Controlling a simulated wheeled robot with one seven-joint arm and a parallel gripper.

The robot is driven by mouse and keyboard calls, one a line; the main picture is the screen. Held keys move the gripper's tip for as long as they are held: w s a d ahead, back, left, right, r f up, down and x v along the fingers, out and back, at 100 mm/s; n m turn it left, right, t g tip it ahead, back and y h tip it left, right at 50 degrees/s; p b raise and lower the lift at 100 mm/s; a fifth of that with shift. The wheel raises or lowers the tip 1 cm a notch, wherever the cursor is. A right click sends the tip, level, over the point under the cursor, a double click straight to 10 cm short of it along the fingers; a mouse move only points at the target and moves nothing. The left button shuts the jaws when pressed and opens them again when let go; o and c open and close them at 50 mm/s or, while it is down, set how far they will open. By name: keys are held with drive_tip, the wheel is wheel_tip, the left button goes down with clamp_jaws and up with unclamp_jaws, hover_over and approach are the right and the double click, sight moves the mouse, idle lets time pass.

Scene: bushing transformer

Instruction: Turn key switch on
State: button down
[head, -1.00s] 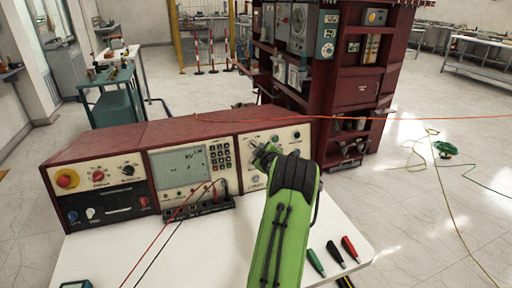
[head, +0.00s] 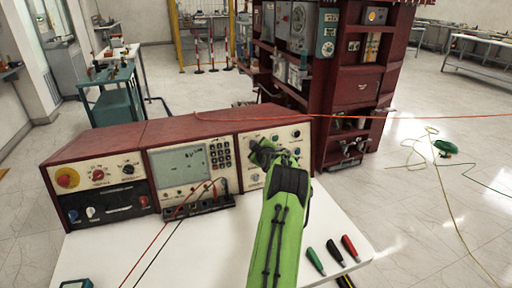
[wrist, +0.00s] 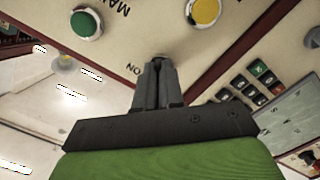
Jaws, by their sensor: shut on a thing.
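The key switch is on the right section of the red console's cream panel (head: 275,137). My gripper (head: 262,150) is at that panel in the head view, and my green arm covers much of the panel's lower part. In the wrist view my gripper (wrist: 158,66) has its fingers close together with the tips at the panel, beside lettering that reads "ON" upside down. It is shut on the key switch, which the fingertips almost wholly hide. Which way the key is turned cannot be seen.
A green button (wrist: 86,22) and a yellow button (wrist: 203,12) are near the fingers. A keypad (wrist: 257,84) and a screen (head: 180,166) lie to one side. Leads run over the white table (head: 120,250), with several probes (head: 332,253) at its right.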

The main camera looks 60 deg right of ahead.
drive_tip(key=shift+m, duration=0.3)
drive_tip(key=shift+m+t+y+b, duration=0.25)
drive_tip(key=shift+m+b, duration=0.2)
drive_tip(key=shift+m, duration=3.65)
drive_tip(key=shift+m+t+y+b, duration=0.25)
drive_tip(key=shift+m+b, duration=0.15)
drive_tip(key=shift+m, duration=3.7)
drive_tip(key=c, duration=1.3)
unclamp_jaws()
drive_tip(key=shift+o, duration=0.2)
